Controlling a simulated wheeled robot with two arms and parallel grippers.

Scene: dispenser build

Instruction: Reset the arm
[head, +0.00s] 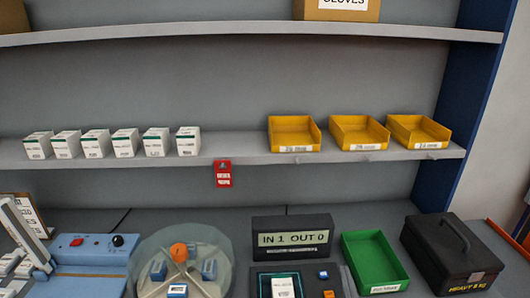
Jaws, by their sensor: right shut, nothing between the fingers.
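I cannot make out either of my grippers or arms in the head view. No gripper is seen touching any object here.
White cartons (125,142) and yellow bins (359,132) stand on the middle shelf (240,150), with a red tag (223,174). Below are a blue machine (90,265), a round carousel (215,247), an IN/OUT display (291,238), a green bin (374,262) and a black box (450,250).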

